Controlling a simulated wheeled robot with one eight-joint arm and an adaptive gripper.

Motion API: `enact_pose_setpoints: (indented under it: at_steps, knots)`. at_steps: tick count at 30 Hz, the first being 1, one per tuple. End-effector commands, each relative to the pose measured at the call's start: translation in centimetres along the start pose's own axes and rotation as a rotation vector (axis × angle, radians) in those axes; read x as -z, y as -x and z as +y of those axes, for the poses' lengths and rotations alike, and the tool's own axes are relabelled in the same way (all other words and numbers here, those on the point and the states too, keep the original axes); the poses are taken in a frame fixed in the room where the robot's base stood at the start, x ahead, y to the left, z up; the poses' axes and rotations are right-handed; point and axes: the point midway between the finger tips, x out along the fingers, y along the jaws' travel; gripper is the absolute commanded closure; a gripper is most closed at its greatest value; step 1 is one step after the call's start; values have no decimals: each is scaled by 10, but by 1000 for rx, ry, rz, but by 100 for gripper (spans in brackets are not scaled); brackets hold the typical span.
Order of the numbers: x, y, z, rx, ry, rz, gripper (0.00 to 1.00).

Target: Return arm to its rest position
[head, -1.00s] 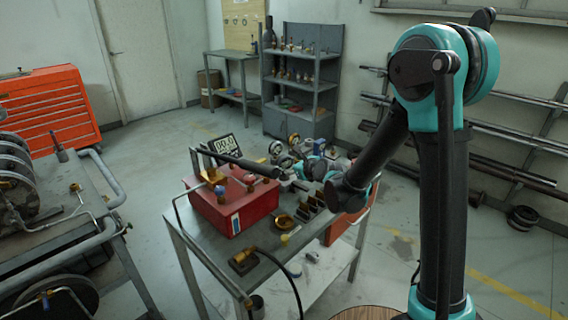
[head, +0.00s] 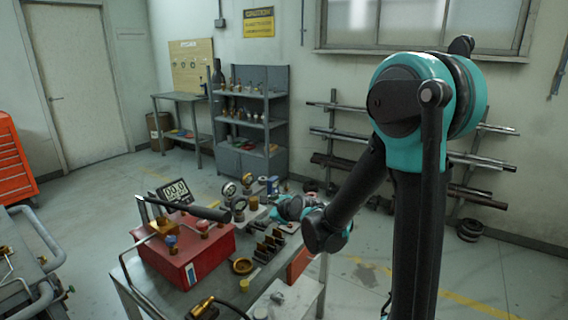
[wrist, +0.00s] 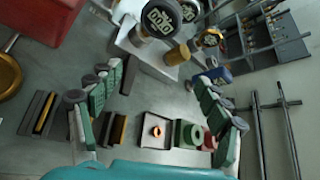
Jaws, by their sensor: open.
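My gripper (wrist: 160,80) is open and empty in the wrist view, its two green-padded fingers spread wide above the grey bench top. In the head view my teal gripper (head: 295,208) hangs low over the far right part of the workbench (head: 222,287), partly hidden by my own forearm. My arm is bent, with the elbow high and the forearm sloping down to the left. Whether the fingers touch anything on the bench cannot be told.
A red box (head: 195,255) stands on the bench, with a digital display (head: 174,191) behind it. Gauges (wrist: 160,18), a small square tray (wrist: 157,131) and dark slotted blocks (head: 268,247) lie near my gripper. A shelf unit (head: 250,120) and pipe racks (head: 335,133) line the wall.

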Motion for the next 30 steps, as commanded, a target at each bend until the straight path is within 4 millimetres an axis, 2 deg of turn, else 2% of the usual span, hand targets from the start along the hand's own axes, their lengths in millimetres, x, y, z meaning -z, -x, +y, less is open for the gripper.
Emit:
enact_pose_setpoints:
  at_steps: [1, 8, 14, 18, 24, 27, 30]
  knots:
    - [17, 18, -2, -10, 110, 42, 23]
    - [87, 89, 4, -135, 641, 206, 23]
    - [150, 158, 25, -336, 1087, 308, 23]
    - [191, 208, 47, -521, 1369, 334, 23]
    - [233, 264, 81, -770, 1664, 297, 23]
    - [244, 280, 92, -849, 1746, 270, 23]
    - [250, 288, 97, -889, 1787, 252, 23]
